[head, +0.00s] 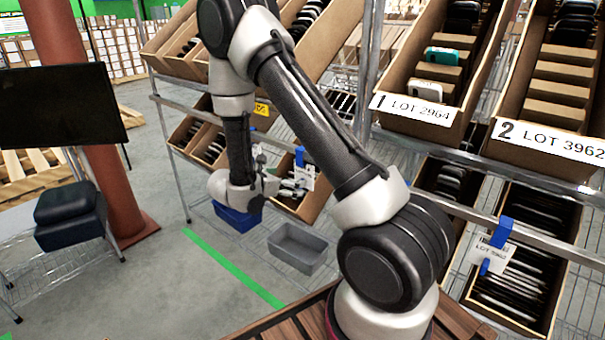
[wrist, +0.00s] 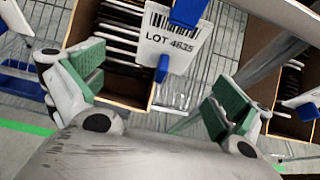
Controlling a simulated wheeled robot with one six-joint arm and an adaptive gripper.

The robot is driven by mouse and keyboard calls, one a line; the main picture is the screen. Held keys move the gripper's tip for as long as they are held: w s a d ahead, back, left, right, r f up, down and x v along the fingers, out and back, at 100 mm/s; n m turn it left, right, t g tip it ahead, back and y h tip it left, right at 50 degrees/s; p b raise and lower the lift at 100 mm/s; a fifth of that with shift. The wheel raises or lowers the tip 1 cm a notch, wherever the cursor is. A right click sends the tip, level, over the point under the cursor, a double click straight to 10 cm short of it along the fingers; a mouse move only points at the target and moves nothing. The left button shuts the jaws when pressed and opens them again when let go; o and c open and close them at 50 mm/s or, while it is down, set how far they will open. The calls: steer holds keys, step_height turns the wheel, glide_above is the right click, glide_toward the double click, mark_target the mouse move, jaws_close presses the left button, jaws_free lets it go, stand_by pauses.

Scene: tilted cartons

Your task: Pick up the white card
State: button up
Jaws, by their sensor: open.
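A white card (wrist: 172,42) with a barcode and "LOT 4635" hangs by a blue clip in front of a carton of dark flat items in the wrist view. It also shows in the head view (head: 305,171), to the right of my gripper (head: 268,182). In the wrist view my gripper (wrist: 157,92) is open, its green-padded fingers wide apart and nothing between them. The card appears above and between the fingertips, apart from both. Another white card (head: 490,253), reading "LOT 3962", hangs by a blue clip at the right in the head view.
Tilted cartons fill the wire rack; the upper ones carry labels "1 LOT 2964" (head: 413,108) and "2 LOT 3962" (head: 550,140). A metal rail (head: 455,207) crosses the rack.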

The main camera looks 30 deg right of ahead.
mark_target(302, 179)
steer(key=x, duration=0.7)
steer(key=shift+s+d+f, duration=0.15)
steer(key=shift+s, duration=0.1)
steer(key=c, duration=1.1)
